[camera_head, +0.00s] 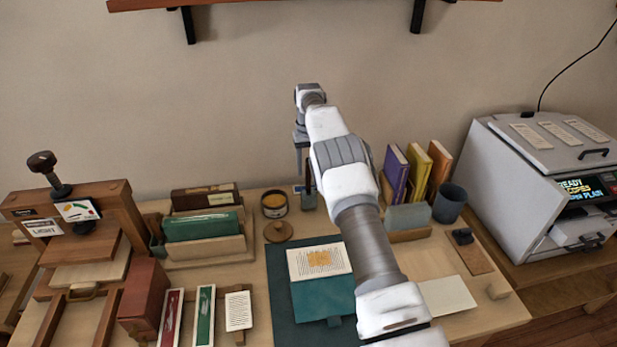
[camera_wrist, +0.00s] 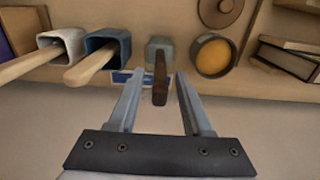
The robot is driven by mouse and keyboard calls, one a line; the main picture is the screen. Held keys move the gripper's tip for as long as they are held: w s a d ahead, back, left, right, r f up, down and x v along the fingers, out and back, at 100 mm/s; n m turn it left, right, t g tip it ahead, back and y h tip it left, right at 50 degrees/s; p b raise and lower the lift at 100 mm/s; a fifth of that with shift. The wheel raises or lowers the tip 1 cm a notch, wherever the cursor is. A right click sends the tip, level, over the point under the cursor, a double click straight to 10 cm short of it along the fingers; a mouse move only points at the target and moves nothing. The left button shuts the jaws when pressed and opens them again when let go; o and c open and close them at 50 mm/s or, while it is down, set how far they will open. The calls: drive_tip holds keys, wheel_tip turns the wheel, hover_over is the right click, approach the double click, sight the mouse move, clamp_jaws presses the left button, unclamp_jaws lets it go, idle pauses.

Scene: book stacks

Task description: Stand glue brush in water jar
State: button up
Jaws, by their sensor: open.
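A dark brown brush-like handle (camera_wrist: 160,82) rises from a small grey-green jar (camera_wrist: 153,46) by the wall in the wrist view; its lower end is not clear. The jar also shows in the head view (camera_head: 309,201), partly behind my arm. My gripper (camera_wrist: 159,75) is open, with one finger on each side of the handle and a gap to both. In the head view my gripper (camera_head: 302,158) hangs above the jar. The amber glue pot (camera_wrist: 212,56) stands beside the jar, open, and shows in the head view (camera_head: 274,205).
White (camera_wrist: 62,40) and blue (camera_wrist: 108,39) holders with wooden handles stand beside the jar. The round lid (camera_head: 278,231) lies in front of the pot. Several upright books (camera_head: 415,172) stand to the right, and a teal book (camera_head: 322,297) lies on the dark mat (camera_head: 283,290).

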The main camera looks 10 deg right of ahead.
wheel_tip(320, 180, up, 7)
drive_tip(key=shift+p, duration=0.55)
drive_tip(key=shift+s+r, duration=0.1)
drive_tip(key=shift+r, duration=0.2)
drive_tip(key=s+r+t, duration=0.2)
drive_tip(key=s+r, duration=0.4)
drive_tip(key=s, duration=0.9)
drive_tip(key=s+r+t, duration=0.1)
drive_tip(key=s+r, duration=0.5)
drive_tip(key=s, duration=1)
drive_tip(key=s+r+t, duration=0.2)
drive_tip(key=s+r, duration=0.4)
drive_tip(key=s, duration=0.9)
drive_tip(key=shift+s+t, duration=0.25)
drive_tip(key=shift+t, duration=0.05)
